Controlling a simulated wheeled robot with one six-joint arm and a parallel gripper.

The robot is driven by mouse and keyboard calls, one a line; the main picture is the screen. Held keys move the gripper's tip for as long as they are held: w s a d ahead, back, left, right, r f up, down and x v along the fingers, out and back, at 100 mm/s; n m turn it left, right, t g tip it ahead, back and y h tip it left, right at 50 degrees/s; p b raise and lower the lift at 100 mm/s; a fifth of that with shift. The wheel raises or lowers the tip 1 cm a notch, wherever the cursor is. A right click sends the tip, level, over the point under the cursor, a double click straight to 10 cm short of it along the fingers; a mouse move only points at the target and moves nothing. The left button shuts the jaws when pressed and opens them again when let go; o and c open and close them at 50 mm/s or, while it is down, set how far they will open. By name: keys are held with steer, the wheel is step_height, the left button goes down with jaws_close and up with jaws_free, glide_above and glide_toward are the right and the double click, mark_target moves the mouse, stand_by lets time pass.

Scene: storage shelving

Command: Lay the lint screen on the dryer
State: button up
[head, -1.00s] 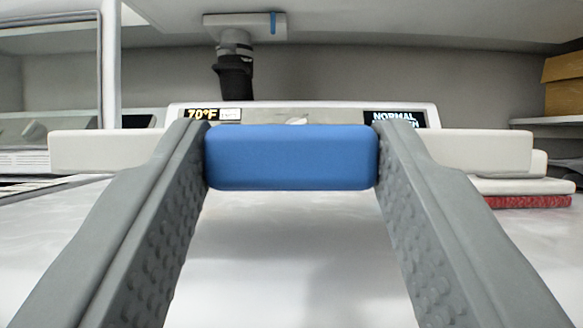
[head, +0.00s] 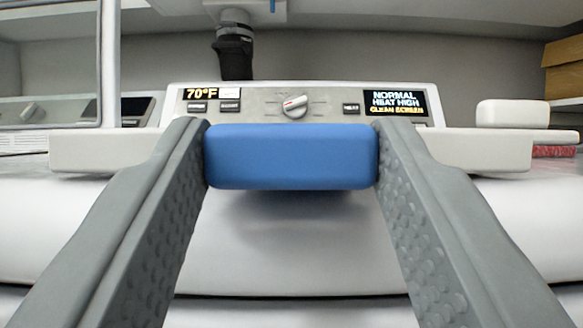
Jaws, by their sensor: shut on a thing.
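My gripper (head: 291,157) is shut on the blue handle (head: 291,155) of the lint screen, one finger on each side. A pale bar (head: 480,150), seemingly part of the screen, sticks out level to both sides behind my fingers. The rest of the screen is hidden behind the handle. The white dryer (head: 290,262) lies below and ahead, with a shadow under the handle. I cannot tell whether the screen touches it. The dryer's control panel (head: 260,103) stands behind, with a knob and lit displays reading 70°F and NORMAL HEAT HIGH CLEAN SCREEN.
A dark pipe (head: 234,50) stands behind the panel. A cardboard box (head: 564,68) sits on a shelf at the right. A white folded item (head: 512,113) and a red one (head: 553,151) lie at right. A white post (head: 110,60) rises at left, beside another machine.

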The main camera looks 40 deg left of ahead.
steer(key=o, duration=1.4)
steer(key=v, duration=1.7)
steer(key=shift+s+d, duration=0.15)
steer(key=shift+s, duration=0.05)
